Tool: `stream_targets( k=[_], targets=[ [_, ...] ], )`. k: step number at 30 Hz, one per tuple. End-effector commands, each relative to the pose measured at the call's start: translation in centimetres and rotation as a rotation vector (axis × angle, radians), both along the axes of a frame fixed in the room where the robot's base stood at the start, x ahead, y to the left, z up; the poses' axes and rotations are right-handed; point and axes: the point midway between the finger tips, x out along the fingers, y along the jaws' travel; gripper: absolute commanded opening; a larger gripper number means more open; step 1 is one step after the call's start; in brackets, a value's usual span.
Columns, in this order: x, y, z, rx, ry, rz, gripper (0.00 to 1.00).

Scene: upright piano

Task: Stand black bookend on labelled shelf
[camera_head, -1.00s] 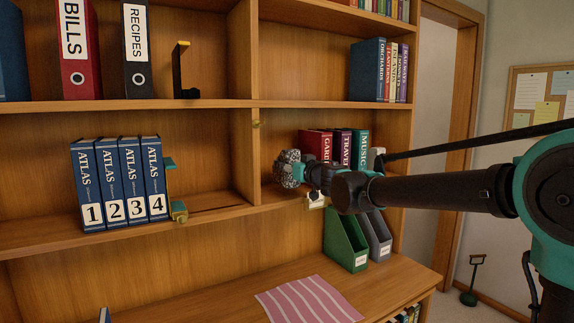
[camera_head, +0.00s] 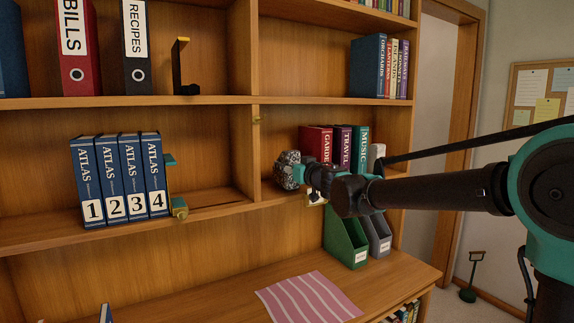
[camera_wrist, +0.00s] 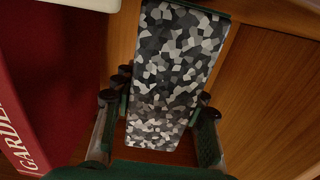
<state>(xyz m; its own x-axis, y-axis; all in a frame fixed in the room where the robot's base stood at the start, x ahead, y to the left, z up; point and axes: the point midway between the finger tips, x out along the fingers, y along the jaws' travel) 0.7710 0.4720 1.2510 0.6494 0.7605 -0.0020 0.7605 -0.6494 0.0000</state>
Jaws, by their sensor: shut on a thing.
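My gripper (camera_head: 301,174) is shut on a speckled black, grey and white bookend (camera_head: 287,170). In the wrist view, its flat mottled face (camera_wrist: 170,75) lies between my two fingers (camera_wrist: 155,110). It is in front of the lower right shelf bay, left of the red GARDEN book (camera_head: 312,141). I cannot tell whether it touches the shelf. A small white label (camera_head: 316,198) is on the shelf edge below my gripper, partly hidden by it. A black L-shaped bookend with a yellow edge (camera_head: 177,68) stands on the upper left shelf.
A purple TRAVEL book (camera_head: 341,146) and a teal MUSIC book (camera_head: 360,148) stand right of GARDEN. The wooden divider (camera_head: 254,150) is close on the left. A teal and gold bookend (camera_head: 178,207) stands beside the ATLAS books (camera_head: 121,175). Green and grey files (camera_head: 345,238) are below.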

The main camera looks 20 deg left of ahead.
Motion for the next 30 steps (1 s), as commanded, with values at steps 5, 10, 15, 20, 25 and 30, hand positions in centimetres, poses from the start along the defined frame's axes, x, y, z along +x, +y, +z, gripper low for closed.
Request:
stream_targets(
  k=[5,10,15,20,25,30],
  targets=[
    [0.02,0.01,-0.25,0.0,0.0,0.0,0.0],
    [0.01,0.01,-0.53,0.0,0.0,0.0,0.0],
    [0.01,0.01,-0.6,0.0,0.0,0.0,0.56],
    [0.01,0.01,-0.61,0.0,0.0,0.0,0.66],
    [0.03,0.02,-0.68,0.0,0.0,0.0,0.66],
    [-0.4,-0.48,-0.64,0.0,0.0,0.0,0.66]
  ],
)
